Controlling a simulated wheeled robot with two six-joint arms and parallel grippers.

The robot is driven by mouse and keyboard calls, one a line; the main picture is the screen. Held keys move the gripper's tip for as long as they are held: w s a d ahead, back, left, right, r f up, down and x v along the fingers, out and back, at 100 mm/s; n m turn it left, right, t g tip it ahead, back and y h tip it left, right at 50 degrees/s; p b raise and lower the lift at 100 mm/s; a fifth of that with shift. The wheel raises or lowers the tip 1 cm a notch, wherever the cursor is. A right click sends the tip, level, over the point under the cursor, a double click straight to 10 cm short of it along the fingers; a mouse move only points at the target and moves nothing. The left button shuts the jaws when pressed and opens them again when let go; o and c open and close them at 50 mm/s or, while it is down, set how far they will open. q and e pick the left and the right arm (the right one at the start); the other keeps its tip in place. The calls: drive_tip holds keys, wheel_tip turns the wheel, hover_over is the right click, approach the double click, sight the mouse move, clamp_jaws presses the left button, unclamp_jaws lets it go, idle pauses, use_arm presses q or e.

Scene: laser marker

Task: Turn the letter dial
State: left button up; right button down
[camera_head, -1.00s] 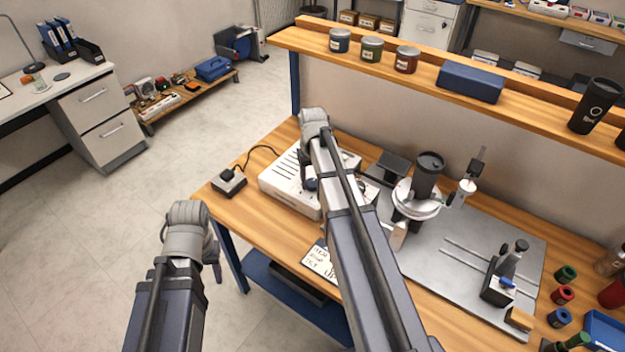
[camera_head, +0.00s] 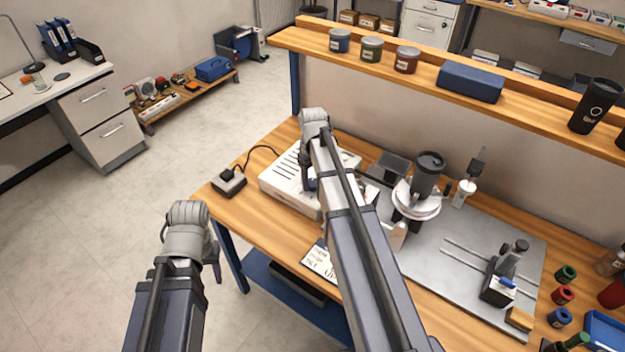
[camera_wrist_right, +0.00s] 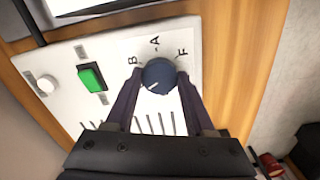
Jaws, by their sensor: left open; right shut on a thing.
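The letter dial (camera_wrist_right: 158,75) is a round dark blue knob with a white line, on a white control box (camera_wrist_right: 68,70). The letters B, A and F stand around its upper side in the right wrist view. My right gripper (camera_wrist_right: 158,82) is shut on the dial, one finger on each side. In the head view the right gripper (camera_head: 308,182) is over the box (camera_head: 278,190), and my arm hides most of the dial. My left gripper (camera_head: 213,262) is left of the bench over the floor, mostly hidden by its own wrist; it is open, with nothing seen in it.
A green button (camera_wrist_right: 92,77) sits near the dial. A dark tumbler (camera_head: 428,172) stands in a round holder on the grey plate (camera_head: 450,240). A small black box (camera_head: 228,182) with a cable lies at the bench's left end. A shelf (camera_head: 400,72) runs above.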

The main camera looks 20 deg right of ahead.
sight(313, 182)
drive_tip(key=shift+c, duration=1.3)
unclamp_jaws()
drive_tip(key=shift+r, duration=0.1)
wheel_tip(313, 182, up, 8)
drive_tip(key=p, duration=0.7)
drive_tip(key=shift+f+p, duration=0.2)
drive_tip(key=shift+p, duration=0.2)
wheel_tip(313, 182, up, 7)
drive_tip(key=p, duration=0.7)
